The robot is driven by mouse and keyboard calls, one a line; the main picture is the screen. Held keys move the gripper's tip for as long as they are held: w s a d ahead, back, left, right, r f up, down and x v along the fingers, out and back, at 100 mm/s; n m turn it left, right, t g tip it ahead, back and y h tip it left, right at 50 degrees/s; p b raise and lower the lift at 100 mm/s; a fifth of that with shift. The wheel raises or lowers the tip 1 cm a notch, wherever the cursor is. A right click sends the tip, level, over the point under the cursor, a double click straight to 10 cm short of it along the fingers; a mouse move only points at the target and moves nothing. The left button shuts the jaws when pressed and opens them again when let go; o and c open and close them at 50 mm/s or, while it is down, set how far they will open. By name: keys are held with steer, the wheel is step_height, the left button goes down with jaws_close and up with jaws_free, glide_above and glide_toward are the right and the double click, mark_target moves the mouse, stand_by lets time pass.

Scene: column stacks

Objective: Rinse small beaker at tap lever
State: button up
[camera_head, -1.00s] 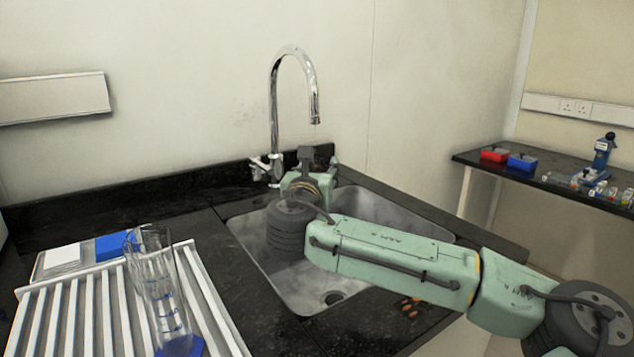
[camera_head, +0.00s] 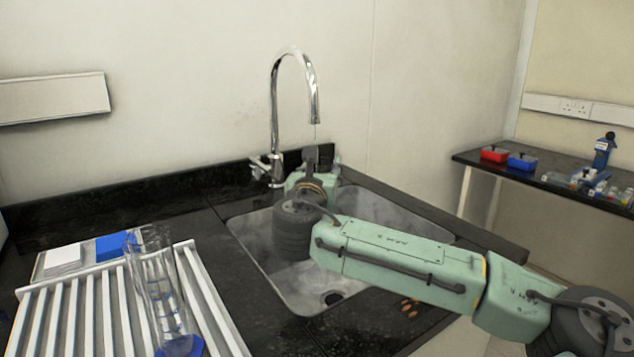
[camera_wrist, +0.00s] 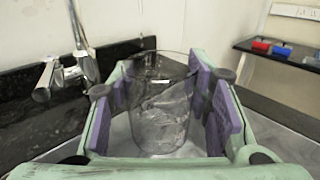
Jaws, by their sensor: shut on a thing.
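The clear glass small beaker (camera_wrist: 160,118) stands upright between the purple pads of my gripper (camera_wrist: 165,92) in the wrist view. My gripper is shut on its sides. In the head view my wrist hides the beaker, and the end of my arm (camera_head: 312,160) is over the back of the sink, just below and near the spout. The chrome tap (camera_head: 275,110) arches above it. Its lever (camera_head: 262,168) is at the tap's base, left of my gripper, and shows at the left in the wrist view (camera_wrist: 46,82). A faint thin line hangs under the spout; I cannot tell whether it is water.
The steel sink (camera_head: 385,215) lies under my arm. A white drying rack (camera_head: 105,310) at the left holds a tall glass cylinder (camera_head: 155,280) with a blue base. A dark side bench (camera_head: 480,160) with red and blue trays is at the right.

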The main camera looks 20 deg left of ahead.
steer(key=shift+s+a, duration=0.1)
steer(key=shift+a, duration=0.3)
steer(key=s+d, duration=0.1)
steer(key=s, duration=0.7)
steer(key=shift+d, duration=0.25)
steer(key=shift+w, duration=0.1)
stand_by(0.9)
steer(key=shift+r, duration=0.1)
steer(key=s+r+p, duration=0.2)
steer(key=s+r, duration=0.1)
steer(key=s, duration=0.2)
steer(key=shift+d+r+p, duration=0.35)
steer(key=shift+d+r, duration=0.05)
steer(key=shift+d, duration=0.05)
stand_by(0.8)
